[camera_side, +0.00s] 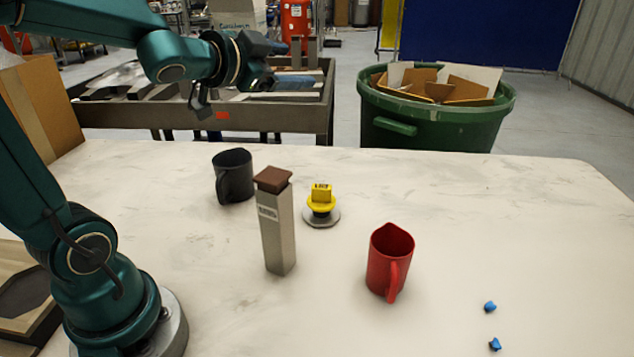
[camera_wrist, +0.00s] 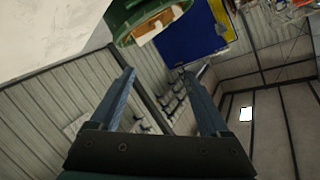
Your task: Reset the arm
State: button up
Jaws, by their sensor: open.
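My gripper (camera_side: 292,80) is raised high at the upper middle of the side view, well above the table (camera_side: 440,185) and pointing to the right. In the wrist view its two blue fingers (camera_wrist: 163,90) stand wide apart with nothing between them. No object touches it. The wrist camera looks out past the table's edge at the wall and roof, tilted.
On the table stand a black mug (camera_side: 233,177), a grey post with a brown cap (camera_side: 277,225), a yellow-topped piece on a grey disc (camera_side: 321,205) and a red mug (camera_side: 389,262). Two small blue bits (camera_side: 490,307) lie front right. A green bin (camera_side: 440,125) stands behind.

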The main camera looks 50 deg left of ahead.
jog(key=s+d+f+n+g+h, duration=0.2)
jog(key=s+d+f+g, duration=0.2)
jog(key=s, duration=0.5)
jog(key=s+d+f+n+g+h, duration=0.1)
jog(key=s+d+f+n+g, duration=0.1)
jog(key=s+d+f+g, duration=0.2)
jog(key=s+d+f, duration=0.3)
jog(key=s+d, duration=0.1)
jog(key=s, duration=0.1)
jog(key=shift+f+h, duration=0.25)
jog(key=shift+h, duration=0.15)
